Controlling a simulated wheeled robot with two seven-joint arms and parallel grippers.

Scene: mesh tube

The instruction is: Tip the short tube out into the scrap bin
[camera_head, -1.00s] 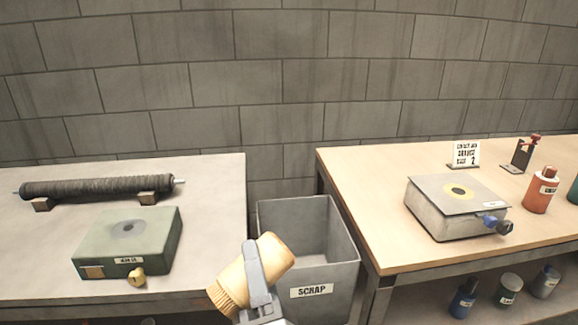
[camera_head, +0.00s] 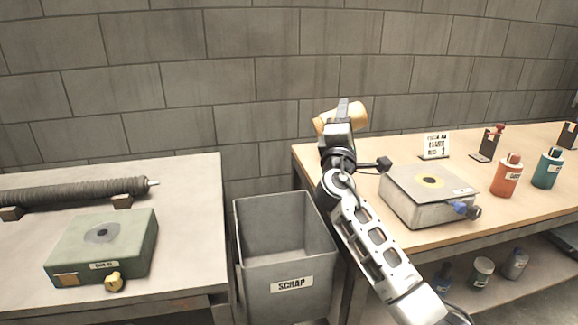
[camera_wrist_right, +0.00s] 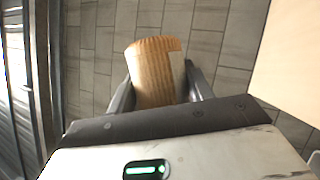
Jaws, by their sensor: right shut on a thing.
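The short tube is a tan cylinder (camera_head: 356,112) with a ribbed end. My right gripper (camera_head: 342,106) is shut around its middle and holds it up in the air, lying roughly sideways in the head view. In the right wrist view the tube (camera_wrist_right: 157,75) sits between the two fingers. The grey scrap bin (camera_head: 322,262), labelled SCRAP, stands between the two benches. The tube appears up and to the right of the bin's opening in the head view. The visible inside of the bin looks empty. My left gripper is not in view.
The right bench (camera_head: 408,245) carries a grey box (camera_head: 400,205), an orange bottle (camera_head: 507,176), a teal bottle (camera_head: 548,168) and a sign (camera_head: 435,145). The left bench (camera_head: 190,200) holds a green box (camera_head: 125,245) and a long dark roller (camera_head: 80,193). A block wall is behind.

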